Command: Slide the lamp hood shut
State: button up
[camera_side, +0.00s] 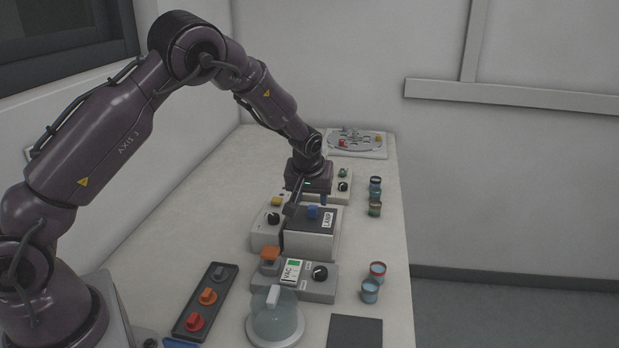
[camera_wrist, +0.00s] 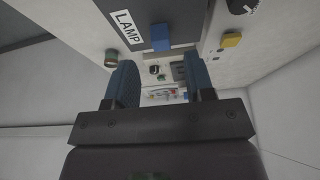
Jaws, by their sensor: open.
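The lamp unit (camera_side: 266,238) is a pale box with a dark grey hood (camera_side: 296,221) over its right part. The hood bears a blue knob (camera_side: 313,212) and a white LAMP label (camera_side: 327,219). My gripper (camera_side: 308,204) is open and empty, close to the knob, pointing down. In the wrist view, the blue knob (camera_wrist: 160,37) shows beyond and between the fingertips (camera_wrist: 160,63), on the dark hood (camera_wrist: 184,9); no contact shows. I cannot tell how far along its travel the hood stands.
A black dial (camera_side: 273,218) and yellow button (camera_side: 277,201) sit left of the hood. The VAC unit (camera_side: 320,289) and glass dome (camera_side: 275,322) stand in front. Small jars (camera_side: 377,272) line the right side. Another control box (camera_side: 343,174) stands behind. The bench left of the unit is clear.

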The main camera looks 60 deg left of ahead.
jog(key=v, duration=0.8)
jog(key=s+d+r+m+h, duration=0.1)
jog(key=s+d+r+m, duration=0.2)
jog(key=s, duration=0.6)
jog(key=s+d+r+m+t+h, duration=0.1)
jog(key=s+d+r+m, duration=0.2)
jog(key=s+r, duration=0.3)
jog(key=s+d+r+m+t+h, duration=0.1)
jog(key=s+d+r+m, duration=0.2)
jog(key=s, duration=1)
notch_tip(320, 180, up, 3)
jog(key=shift+d+f, duration=0.2)
jog(key=shift+d, duration=0.35)
dwell(0.6)
